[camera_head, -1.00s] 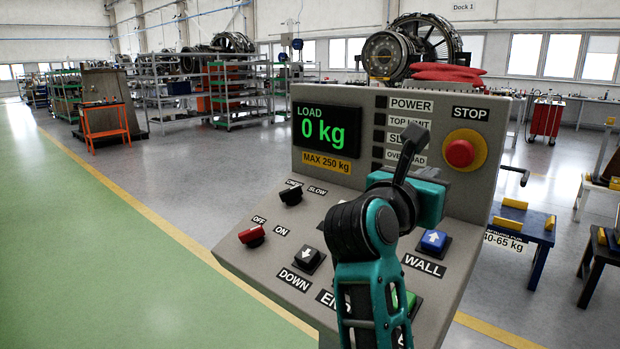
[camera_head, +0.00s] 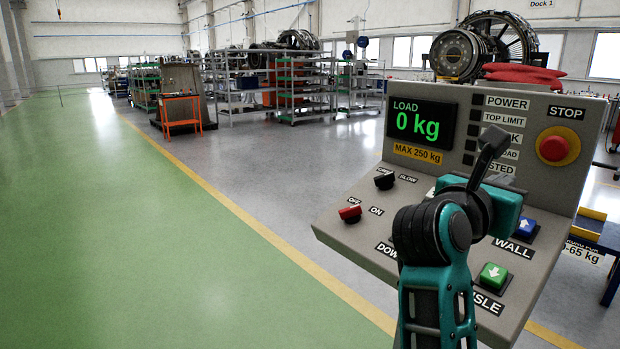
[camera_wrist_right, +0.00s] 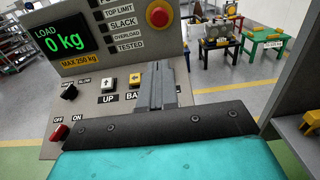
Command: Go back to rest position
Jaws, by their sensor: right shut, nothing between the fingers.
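My right gripper (camera_head: 492,148) is in front of a grey control panel (camera_head: 345,226) in the head view, its dark fingers pointing up toward the panel face. In the right wrist view the two grey fingers (camera_wrist_right: 157,84) are together with nothing between them. They overlap the panel's button area; whether they touch it cannot be told. My teal right forearm hides part of the lower buttons. My left gripper is not in view.
The panel has a red stop button (camera_head: 558,147), a load display (camera_head: 421,122) reading 0 kg, and a green button (camera_head: 493,275). Open green floor (camera_head: 150,230) lies to the left. Shelves (camera_head: 290,85) and an orange stand (camera_head: 181,112) are farther back.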

